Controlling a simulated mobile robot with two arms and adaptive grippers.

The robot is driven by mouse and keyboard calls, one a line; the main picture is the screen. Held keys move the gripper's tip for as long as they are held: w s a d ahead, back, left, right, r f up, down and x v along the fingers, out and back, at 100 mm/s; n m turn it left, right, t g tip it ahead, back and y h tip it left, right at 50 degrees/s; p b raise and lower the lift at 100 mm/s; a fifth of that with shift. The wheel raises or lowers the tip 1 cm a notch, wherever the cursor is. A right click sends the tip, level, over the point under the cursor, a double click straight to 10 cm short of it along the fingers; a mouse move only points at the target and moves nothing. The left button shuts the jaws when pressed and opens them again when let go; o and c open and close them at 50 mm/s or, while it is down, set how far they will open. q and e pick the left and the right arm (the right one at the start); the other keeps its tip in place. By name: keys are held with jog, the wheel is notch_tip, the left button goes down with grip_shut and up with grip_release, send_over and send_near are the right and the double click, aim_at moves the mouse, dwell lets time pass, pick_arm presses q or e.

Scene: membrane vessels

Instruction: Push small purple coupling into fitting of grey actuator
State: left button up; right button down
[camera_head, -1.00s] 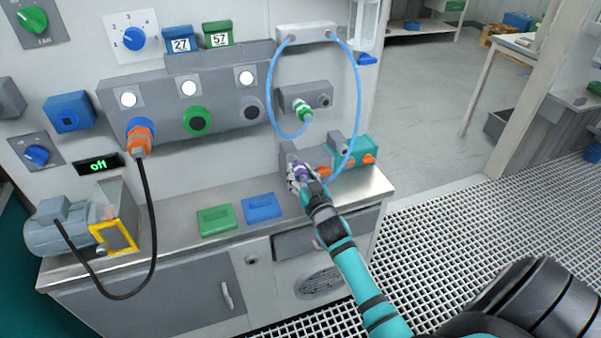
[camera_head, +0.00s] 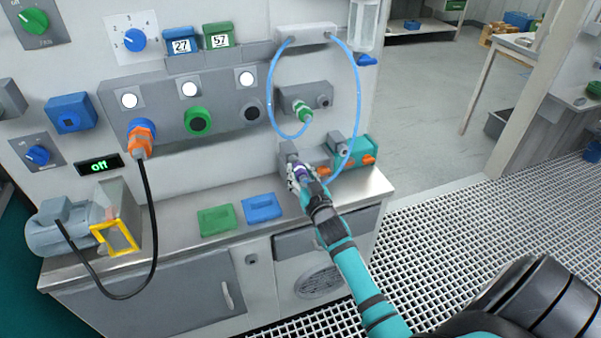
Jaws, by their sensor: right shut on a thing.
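My right gripper (camera_head: 298,178) is shut on the small purple coupling (camera_head: 302,170), of which only a little shows between the fingers. A grey block (camera_head: 288,150), which looks like the grey actuator, stands just behind the gripper at the back of the worktop. The fingers and coupling are right in front of it and hide its lower part and fitting. I cannot tell whether the coupling touches the fitting or is inside it. A blue hose (camera_head: 359,90) loops from the white manifold down toward the coupling. My left gripper is out of view.
A teal box (camera_head: 352,152) with orange knobs stands close on the right. Above, a green coupling (camera_head: 304,112) sits on a grey wall unit (camera_head: 318,90). Green (camera_head: 217,220) and blue (camera_head: 262,208) trays lie to the left on the worktop (camera_head: 180,215).

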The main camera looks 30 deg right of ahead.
jog(key=shift+w+d, duration=0.15)
jog(key=shift+w, duration=0.45)
jog(key=c, duration=0.8)
grip_release()
jog(key=shift+c, duration=0.2)
jog(key=v, duration=1.2)
